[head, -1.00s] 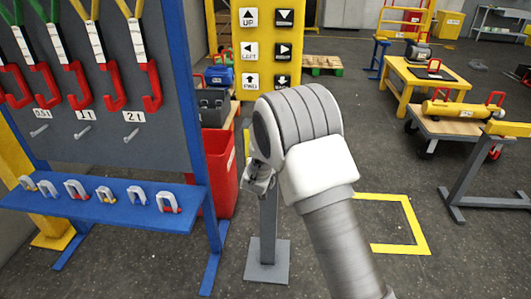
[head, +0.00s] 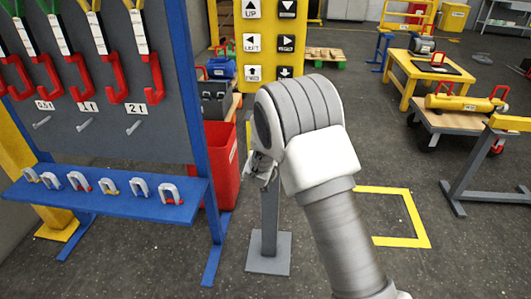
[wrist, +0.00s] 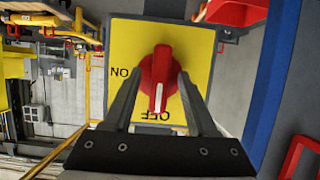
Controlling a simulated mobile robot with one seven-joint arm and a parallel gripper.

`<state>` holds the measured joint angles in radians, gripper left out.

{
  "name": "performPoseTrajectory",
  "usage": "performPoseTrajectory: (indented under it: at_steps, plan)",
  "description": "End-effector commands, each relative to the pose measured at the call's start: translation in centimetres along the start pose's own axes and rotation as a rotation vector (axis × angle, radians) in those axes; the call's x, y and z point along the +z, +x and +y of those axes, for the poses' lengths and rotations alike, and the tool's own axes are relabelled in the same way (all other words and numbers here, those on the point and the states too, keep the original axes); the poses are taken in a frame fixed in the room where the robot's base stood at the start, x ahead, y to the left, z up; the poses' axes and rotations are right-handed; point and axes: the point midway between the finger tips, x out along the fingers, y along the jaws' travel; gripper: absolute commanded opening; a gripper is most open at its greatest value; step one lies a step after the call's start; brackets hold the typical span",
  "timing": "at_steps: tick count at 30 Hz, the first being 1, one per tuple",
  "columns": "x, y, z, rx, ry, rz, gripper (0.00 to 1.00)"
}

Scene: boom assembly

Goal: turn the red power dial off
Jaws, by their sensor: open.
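The red power dial (wrist: 157,66) sits on a yellow plate (wrist: 195,42) in the wrist view. The plate's lettering is upside down there, with ON at the left and OFF at the bottom. The white mark on the dial's handle points down at OFF. My gripper (wrist: 160,76) is open, with one finger on each side of the dial's handle; I cannot tell whether either finger touches it. In the head view my gripper (head: 259,168) is small, above the grey post (head: 270,215); the dial face cannot be seen there.
A blue rack (head: 120,200) with shackles and hanging slings stands at the left. A red bin (head: 218,165) is behind the post. The yellow button panel (head: 269,68) hangs beyond my arm. Open floor with a yellow-marked area (head: 405,241) lies at the right.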

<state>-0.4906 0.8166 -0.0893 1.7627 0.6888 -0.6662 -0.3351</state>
Motion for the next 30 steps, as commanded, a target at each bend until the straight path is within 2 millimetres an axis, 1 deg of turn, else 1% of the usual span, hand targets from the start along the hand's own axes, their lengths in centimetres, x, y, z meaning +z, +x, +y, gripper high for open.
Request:
performPoseTrajectory:
  at_steps: [5, 11, 18, 21, 25, 30]
  plan:
    - [-0.1, -2.1, -0.1, -0.002, -0.001, -0.001, 0.57]
    - [-0.2, -6.4, -0.1, -0.003, 0.000, -0.001, 0.57]
    - [-0.2, -12.0, -0.1, -0.004, -0.001, 0.000, 0.57]
    - [-0.1, -14.1, -0.1, -0.003, -0.001, -0.001, 0.57]
    - [-0.1, -15.9, -0.1, -0.002, -0.001, 0.000, 0.57]
    - [0.0, -17.1, 0.0, -0.001, -0.001, -0.001, 0.57]
